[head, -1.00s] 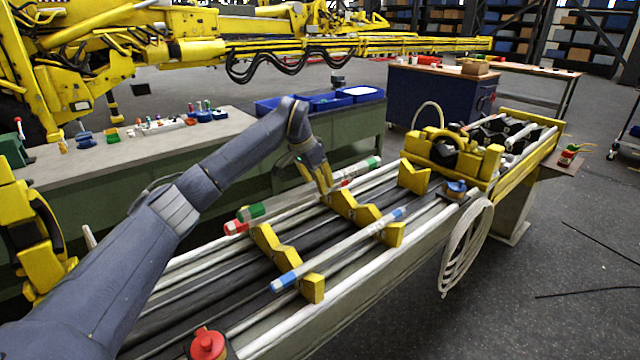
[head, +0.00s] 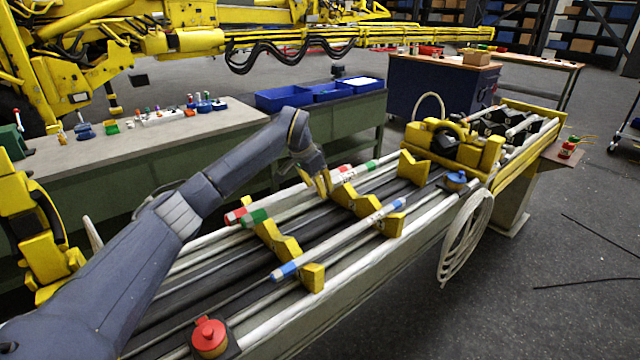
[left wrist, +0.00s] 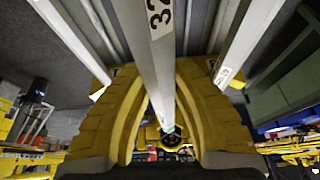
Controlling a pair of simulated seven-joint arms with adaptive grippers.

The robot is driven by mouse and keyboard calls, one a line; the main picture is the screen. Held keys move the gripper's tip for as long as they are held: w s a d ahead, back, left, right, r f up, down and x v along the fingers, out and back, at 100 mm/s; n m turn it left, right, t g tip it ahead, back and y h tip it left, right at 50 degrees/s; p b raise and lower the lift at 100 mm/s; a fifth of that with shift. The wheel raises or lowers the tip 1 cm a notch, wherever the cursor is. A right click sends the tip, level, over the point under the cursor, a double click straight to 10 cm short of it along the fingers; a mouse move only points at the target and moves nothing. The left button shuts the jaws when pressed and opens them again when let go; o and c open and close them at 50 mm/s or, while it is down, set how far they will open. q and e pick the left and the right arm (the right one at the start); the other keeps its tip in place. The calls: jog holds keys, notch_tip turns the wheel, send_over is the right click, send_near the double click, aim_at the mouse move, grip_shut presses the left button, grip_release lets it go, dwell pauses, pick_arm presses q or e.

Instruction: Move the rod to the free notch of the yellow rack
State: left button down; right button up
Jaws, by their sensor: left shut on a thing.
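A white rod with green ends (head: 255,217) is in my left gripper (head: 325,188); in the left wrist view the rod (left wrist: 158,70), marked with dark digits, runs between the shut yellow fingers (left wrist: 160,120). The green-ended rod is over the rear part of the yellow rack (head: 288,247), whose second notched block (head: 366,212) stands farther along. Whether the rod touches the rack I cannot tell. A blue-ended rod (head: 335,242) lies in the front notches. A notch between it and the green-ended rod looks empty. My right gripper is not in view.
A red-ended rod (head: 236,215) lies just behind the green-ended one. A red-capped part (head: 209,338) stands at the near end of the bench, a blue-capped part (head: 456,180) at the right. A coiled hose (head: 468,230) hangs off the front.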

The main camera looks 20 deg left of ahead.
pick_arm(q)
jog(key=shift+f, duration=1.85)
jog(key=shift+f, duration=1.75)
